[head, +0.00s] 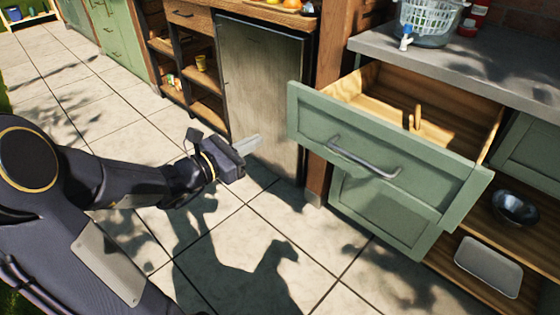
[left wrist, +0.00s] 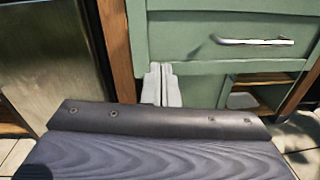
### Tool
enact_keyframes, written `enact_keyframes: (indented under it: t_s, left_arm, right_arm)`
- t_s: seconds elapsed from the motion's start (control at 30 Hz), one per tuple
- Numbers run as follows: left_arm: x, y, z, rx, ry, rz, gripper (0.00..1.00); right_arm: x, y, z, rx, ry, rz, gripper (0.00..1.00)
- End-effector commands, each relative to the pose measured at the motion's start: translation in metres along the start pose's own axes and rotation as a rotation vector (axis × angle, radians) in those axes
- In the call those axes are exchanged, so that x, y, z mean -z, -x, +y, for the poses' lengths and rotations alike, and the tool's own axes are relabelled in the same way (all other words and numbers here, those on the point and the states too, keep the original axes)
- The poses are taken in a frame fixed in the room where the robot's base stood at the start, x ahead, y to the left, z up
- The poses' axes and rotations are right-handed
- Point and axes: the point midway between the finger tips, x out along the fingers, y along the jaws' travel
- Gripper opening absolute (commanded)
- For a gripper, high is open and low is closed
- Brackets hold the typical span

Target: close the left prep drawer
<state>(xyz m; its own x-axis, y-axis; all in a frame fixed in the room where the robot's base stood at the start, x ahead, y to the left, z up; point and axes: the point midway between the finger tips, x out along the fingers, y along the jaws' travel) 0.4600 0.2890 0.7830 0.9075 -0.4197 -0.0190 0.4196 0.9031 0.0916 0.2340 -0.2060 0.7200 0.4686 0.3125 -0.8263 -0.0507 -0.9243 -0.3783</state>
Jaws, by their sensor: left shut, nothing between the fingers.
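The green prep drawer (head: 380,160) is pulled well out from under the grey counter. Its wooden inside shows, with a wooden divider or item (head: 417,115) in it. A grey bar handle (head: 362,160) sits on its front. In the left wrist view the drawer front (left wrist: 180,40) and its handle (left wrist: 252,41) are upper right. My left gripper (head: 250,145) is shut and empty, to the left of the drawer front and apart from it. Its fingers also show in the left wrist view (left wrist: 161,85), below the drawer front's left part. My right gripper is not in view.
The grey counter (head: 450,65) carries a clear tub with a basket (head: 428,20). Open shelves at right hold a metal bowl (head: 515,207) and a white tray (head: 488,266). A wooden post (head: 325,100) and a dark fridge-like door (head: 260,90) stand left of the drawer. The tiled floor is clear.

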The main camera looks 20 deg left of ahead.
Motion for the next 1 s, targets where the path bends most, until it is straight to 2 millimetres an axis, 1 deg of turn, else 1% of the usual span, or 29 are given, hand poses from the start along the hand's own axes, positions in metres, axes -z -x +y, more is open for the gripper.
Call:
enact_keyframes:
  t_s: [0.03, 0.13, 0.27, 0.37, 0.6, 0.7, 0.8, 0.9, 1.0]
  left_arm:
    - [0.017, 0.0, 0.011, -0.04, 0.047, -0.005, 0.0]
    - [0.022, -0.002, 0.022, -0.082, 0.09, -0.014, 0.0]
    - [0.02, -0.013, 0.024, -0.086, 0.095, -0.017, 0.0]
    - [0.021, -0.03, 0.025, -0.083, 0.095, -0.018, 0.0]
    - [0.02, -0.083, 0.029, -0.082, 0.094, -0.018, 0.0]
    - [0.02, -0.102, 0.03, -0.082, 0.093, -0.018, 0.0]
    - [0.02, -0.118, 0.032, -0.084, 0.093, -0.016, 0.0]
    - [0.018, -0.13, 0.033, -0.084, 0.093, -0.017, 0.0]
    - [0.018, -0.136, 0.034, -0.085, 0.093, -0.017, 0.0]
  right_arm:
    - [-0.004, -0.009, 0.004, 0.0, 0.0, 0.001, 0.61]
    - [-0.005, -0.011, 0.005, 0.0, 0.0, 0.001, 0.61]
    - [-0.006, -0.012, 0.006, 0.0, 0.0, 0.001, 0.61]
    - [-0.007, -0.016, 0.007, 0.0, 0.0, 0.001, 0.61]
    - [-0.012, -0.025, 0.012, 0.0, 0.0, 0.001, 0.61]
    - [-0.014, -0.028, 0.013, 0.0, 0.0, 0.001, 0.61]
    - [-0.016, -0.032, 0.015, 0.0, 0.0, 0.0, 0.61]
    - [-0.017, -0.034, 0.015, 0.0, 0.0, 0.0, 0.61]
    - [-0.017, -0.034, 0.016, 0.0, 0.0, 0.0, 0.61]
